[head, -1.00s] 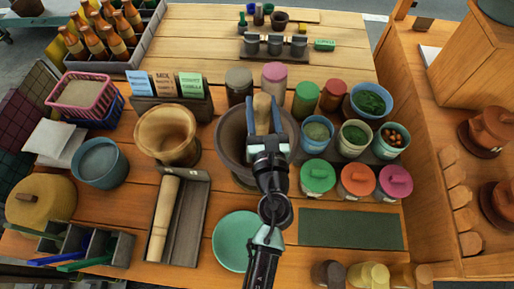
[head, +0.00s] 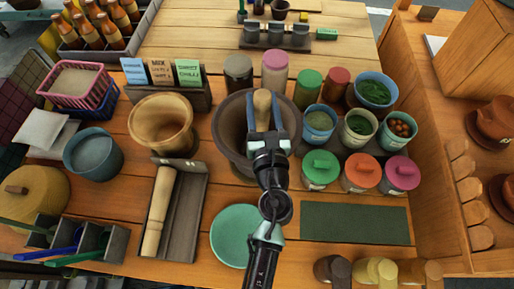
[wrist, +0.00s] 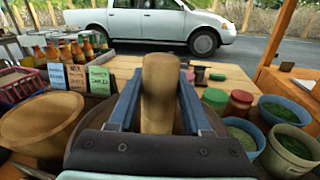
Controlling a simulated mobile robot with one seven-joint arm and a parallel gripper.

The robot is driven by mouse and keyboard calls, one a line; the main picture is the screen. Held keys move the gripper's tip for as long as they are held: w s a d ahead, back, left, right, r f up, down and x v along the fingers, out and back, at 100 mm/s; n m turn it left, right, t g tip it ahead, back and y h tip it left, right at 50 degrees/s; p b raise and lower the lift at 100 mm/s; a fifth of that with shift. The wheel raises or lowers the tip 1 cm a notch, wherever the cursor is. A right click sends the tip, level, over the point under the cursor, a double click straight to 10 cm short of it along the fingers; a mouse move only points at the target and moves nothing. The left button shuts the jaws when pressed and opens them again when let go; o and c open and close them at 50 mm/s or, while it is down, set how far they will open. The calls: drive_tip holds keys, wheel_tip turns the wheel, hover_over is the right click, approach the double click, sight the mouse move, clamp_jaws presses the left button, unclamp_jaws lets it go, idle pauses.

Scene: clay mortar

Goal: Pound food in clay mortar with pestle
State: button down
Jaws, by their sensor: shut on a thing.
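The clay mortar (head: 229,125) is the large dark brown bowl in the middle of the table in the head view. My gripper (head: 264,122) is over its mouth, shut on a light wooden pestle (head: 262,103). In the wrist view the pestle (wrist: 158,85) stands upright between the blue fingers, and my gripper (wrist: 157,110) hides its lower part. The mortar's inside is mostly hidden by my gripper, so I cannot tell what food is in it or whether the pestle touches the bottom.
A wooden mortar (head: 161,122) stands left, with another pestle (head: 157,212) in a tray (head: 188,215) before it. A green plate (head: 231,236) lies in front. Blue bowls (head: 319,122) and lidded jars (head: 320,168) crowd the right. A green mat (head: 355,223) is bare.

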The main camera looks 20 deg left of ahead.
sight(262, 94)
drive_tip(key=shift+f, duration=0.1)
wheel_tip(262, 94, up, 6)
drive_tip(key=p, duration=0.5)
drive_tip(key=shift+f, duration=0.2)
